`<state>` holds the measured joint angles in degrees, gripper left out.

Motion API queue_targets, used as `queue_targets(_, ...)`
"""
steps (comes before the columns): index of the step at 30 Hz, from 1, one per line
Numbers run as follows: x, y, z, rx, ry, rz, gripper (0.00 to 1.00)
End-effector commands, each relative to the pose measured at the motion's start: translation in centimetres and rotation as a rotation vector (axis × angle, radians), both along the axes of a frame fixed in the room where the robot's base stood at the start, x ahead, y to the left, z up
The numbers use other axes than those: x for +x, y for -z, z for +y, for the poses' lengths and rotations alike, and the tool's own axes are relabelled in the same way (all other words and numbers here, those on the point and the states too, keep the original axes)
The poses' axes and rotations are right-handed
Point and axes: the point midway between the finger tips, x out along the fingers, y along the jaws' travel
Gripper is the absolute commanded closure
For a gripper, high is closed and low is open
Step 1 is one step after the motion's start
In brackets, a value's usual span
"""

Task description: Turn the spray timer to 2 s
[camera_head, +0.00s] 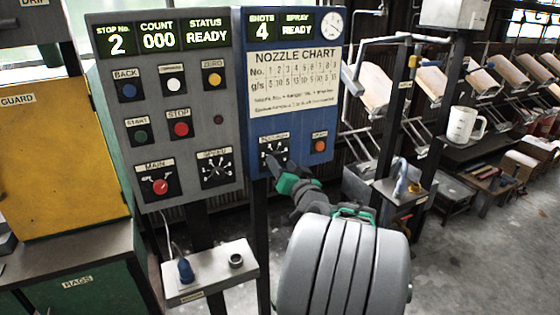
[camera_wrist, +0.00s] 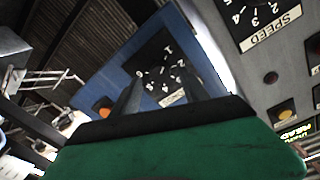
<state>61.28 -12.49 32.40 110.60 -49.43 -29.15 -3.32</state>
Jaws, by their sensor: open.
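The blue panel (camera_head: 246,100) carries a black numbered dial (camera_head: 274,150) at its lower left, which I take to be the spray timer. Its label is too blurred to read for certain. In the wrist view the dial (camera_wrist: 160,66) appears upside down, with white numbers around it; its pointer setting cannot be made out. My gripper (camera_head: 272,166) is at the dial's lower edge in the head view. In the wrist view my gripper (camera_wrist: 160,90) has two dark fingers apart, pointing at the dial with nothing seen between them. Contact with the knob cannot be told.
An orange button (camera_head: 320,146) sits right of the dial. The grey panel (camera_head: 202,110) at left has a speed dial (camera_head: 215,168), a red main switch (camera_head: 160,186) and several buttons. The blue panel's displays (camera_head: 280,26) read shots 4 and spray READY. A small box (camera_head: 210,274) stands below.

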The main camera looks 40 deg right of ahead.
Motion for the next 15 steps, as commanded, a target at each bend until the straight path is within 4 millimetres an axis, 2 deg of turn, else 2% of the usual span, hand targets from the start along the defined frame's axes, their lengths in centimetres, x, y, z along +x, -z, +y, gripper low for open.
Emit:
queue_targets(4,1.6,-0.1,-0.5,-0.001,0.0,0.001,0.47)
queue_targets(11,1.8,0.0,-0.6,-0.001,0.0,0.001,0.47)
queue_targets(15,1.8,0.0,-0.6,-0.001,0.0,0.001,0.56)
